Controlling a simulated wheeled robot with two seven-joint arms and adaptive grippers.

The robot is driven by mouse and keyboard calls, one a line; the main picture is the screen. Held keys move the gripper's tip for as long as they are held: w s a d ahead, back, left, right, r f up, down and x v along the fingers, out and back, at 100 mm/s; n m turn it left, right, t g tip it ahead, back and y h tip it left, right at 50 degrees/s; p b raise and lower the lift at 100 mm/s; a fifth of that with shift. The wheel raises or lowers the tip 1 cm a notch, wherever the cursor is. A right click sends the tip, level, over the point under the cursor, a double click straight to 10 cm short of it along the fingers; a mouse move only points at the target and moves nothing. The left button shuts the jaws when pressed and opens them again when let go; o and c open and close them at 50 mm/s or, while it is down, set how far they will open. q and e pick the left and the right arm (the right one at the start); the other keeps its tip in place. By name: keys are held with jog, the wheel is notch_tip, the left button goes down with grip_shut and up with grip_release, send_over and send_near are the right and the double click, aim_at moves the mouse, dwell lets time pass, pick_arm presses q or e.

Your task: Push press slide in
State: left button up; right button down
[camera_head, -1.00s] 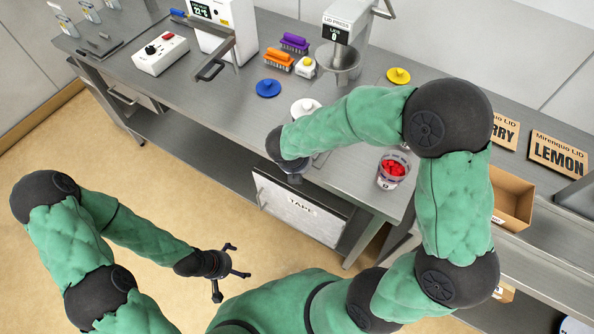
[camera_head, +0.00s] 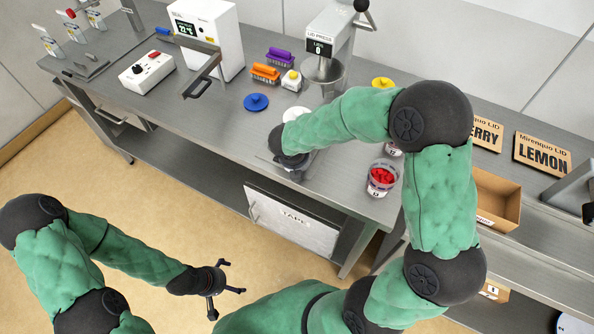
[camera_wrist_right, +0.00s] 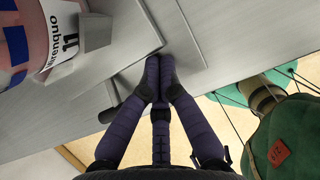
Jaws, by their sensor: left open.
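The lid press (camera_head: 322,45) stands at the back of the counter, its display reading 0, with a metal cup-shaped part below its head. In the right wrist view, a jar (camera_wrist_right: 35,45) labelled 11 sits against a grey metal bracket (camera_wrist_right: 95,32) beside flat metal plates. My right gripper (camera_wrist_right: 160,72) has its dark fingers together at the plate edge, with a short dark handle (camera_wrist_right: 112,92) just left of them. Whether they touch the plate I cannot tell. The wrist hides the slide area in the head view. My left gripper (camera_head: 222,283) is open and empty above the floor.
A jar of red pieces (camera_head: 381,176) stands near the counter's right front edge. A white lid (camera_head: 294,115), a blue lid (camera_head: 256,102) and a yellow lid (camera_head: 382,83) lie on the counter. A cardboard box (camera_head: 497,200) is at the right.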

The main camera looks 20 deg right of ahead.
jog(key=w+d+p, duration=0.1)
jog(key=w+d, duration=0.2)
jog(key=d, duration=0.1)
jog(key=w+d+p, duration=0.2)
jog(key=w+d, duration=0.1)
jog(key=d, duration=0.1)
jog(key=w+d+p, duration=0.2)
jog(key=w+d, duration=0.1)
jog(key=d, duration=0.1)
jog(key=shift+w+d, duration=0.2)
jog(key=shift+w, duration=0.15)
pick_arm(q)
notch_tip(320, 180, up, 6)
jog(key=shift+f, duration=0.15)
pick_arm(e)
jog(key=shift+a, duration=0.1)
